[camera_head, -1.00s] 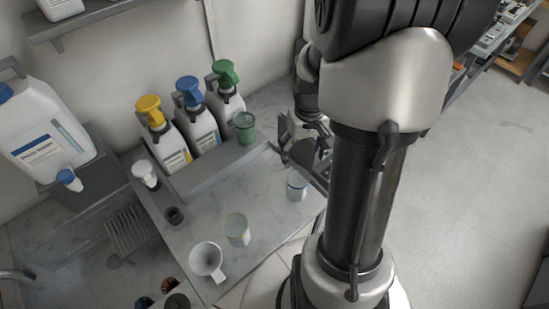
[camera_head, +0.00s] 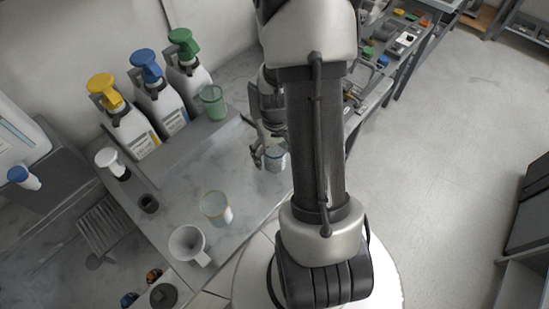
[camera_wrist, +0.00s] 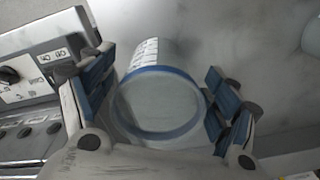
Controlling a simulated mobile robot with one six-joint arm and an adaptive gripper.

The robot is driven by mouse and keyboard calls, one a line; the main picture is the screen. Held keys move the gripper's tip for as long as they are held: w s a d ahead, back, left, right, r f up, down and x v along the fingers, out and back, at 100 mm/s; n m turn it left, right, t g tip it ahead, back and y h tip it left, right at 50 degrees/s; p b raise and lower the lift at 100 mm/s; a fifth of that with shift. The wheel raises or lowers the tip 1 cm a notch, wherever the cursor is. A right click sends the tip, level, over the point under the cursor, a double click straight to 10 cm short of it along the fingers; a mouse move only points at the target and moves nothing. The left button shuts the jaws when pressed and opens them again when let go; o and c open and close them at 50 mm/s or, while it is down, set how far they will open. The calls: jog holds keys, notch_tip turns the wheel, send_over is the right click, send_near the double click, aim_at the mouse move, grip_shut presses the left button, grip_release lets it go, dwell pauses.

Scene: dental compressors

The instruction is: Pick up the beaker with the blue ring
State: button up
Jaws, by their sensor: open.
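The beaker with the blue ring (camera_head: 276,158) stands on the grey counter, partly hidden by my arm in the head view. In the wrist view the clear beaker (camera_wrist: 157,103) with its blue rim and white scale marks lies between the two fingers. My gripper (camera_head: 262,150) is at the beaker in the head view. In the wrist view my gripper (camera_wrist: 160,100) is open, with blue-padded fingers on either side of the beaker. Whether a finger touches it I cannot tell.
A beaker with a yellowish rim (camera_head: 215,208) and a white funnel-like cup (camera_head: 188,243) stand nearer the front. A green beaker (camera_head: 213,102) stands behind, by pump bottles with yellow, blue (camera_head: 158,95) and green tops. A grey control panel (camera_wrist: 40,70) lies left in the wrist view.

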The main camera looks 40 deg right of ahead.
jog(key=shift+f, duration=0.65)
jog(key=shift+r, duration=0.1)
jog(key=shift+c, duration=0.5)
jog(key=c, duration=0.9)
notch_tip(320, 180, up, 20)
jog(key=p, duration=0.6)
